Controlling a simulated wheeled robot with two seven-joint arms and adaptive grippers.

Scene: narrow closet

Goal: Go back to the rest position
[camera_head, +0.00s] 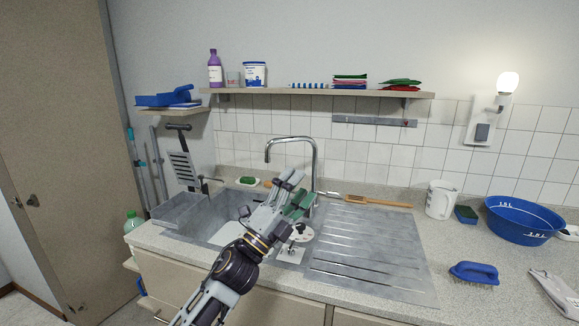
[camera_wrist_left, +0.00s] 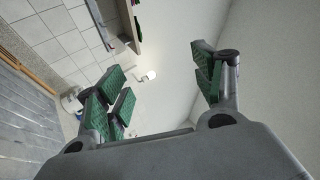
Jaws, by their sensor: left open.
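My left gripper (camera_head: 296,192) is raised over the sink area in the head view, its arm coming up from the bottom. Its green-padded fingers also show in the left wrist view (camera_wrist_left: 165,90), spread wide apart with nothing between them. It hides part of the sink (camera_head: 205,212) and the drain area behind it. The fingers appear near the faucet (camera_head: 290,140), but I cannot tell the gap. My right gripper is not seen in either view.
A ribbed drainboard (camera_head: 372,262) lies right of the sink. A white jug (camera_head: 441,199), a blue basin (camera_head: 524,220) and a blue brush (camera_head: 474,272) stand on the counter. A shelf (camera_head: 320,92) holds bottles and cloths above. A tall door (camera_head: 62,150) is at left.

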